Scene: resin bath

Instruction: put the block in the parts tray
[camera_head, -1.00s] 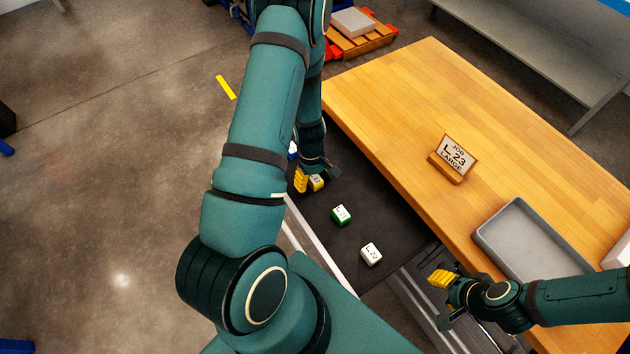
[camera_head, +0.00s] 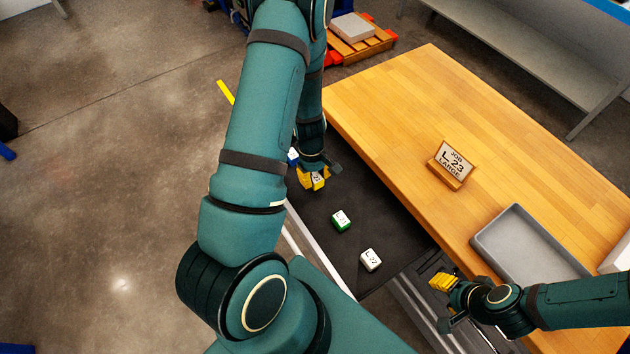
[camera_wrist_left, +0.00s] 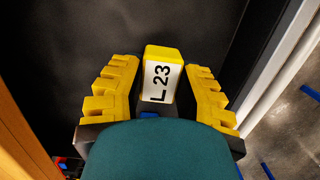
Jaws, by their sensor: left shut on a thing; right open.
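The yellow block (camera_head: 318,180) has a white label reading L 23 and sits at the far end of the black drawer or mat surface (camera_head: 330,250). My left gripper (camera_head: 312,179) is shut on it, reaching down from above. In the left wrist view the block (camera_wrist_left: 161,75) is between the two yellow fingers, its label facing the camera. The grey parts tray (camera_head: 525,248) lies empty on the wooden table at the right. My right gripper (camera_head: 441,303) is open and empty beside the table's near edge, left of the tray.
A blue block (camera_head: 292,155) is partly hidden behind my left arm. A job sign (camera_head: 454,164) reading L 23 LARGE stands on the wooden table (camera_head: 400,110), which is otherwise largely clear.

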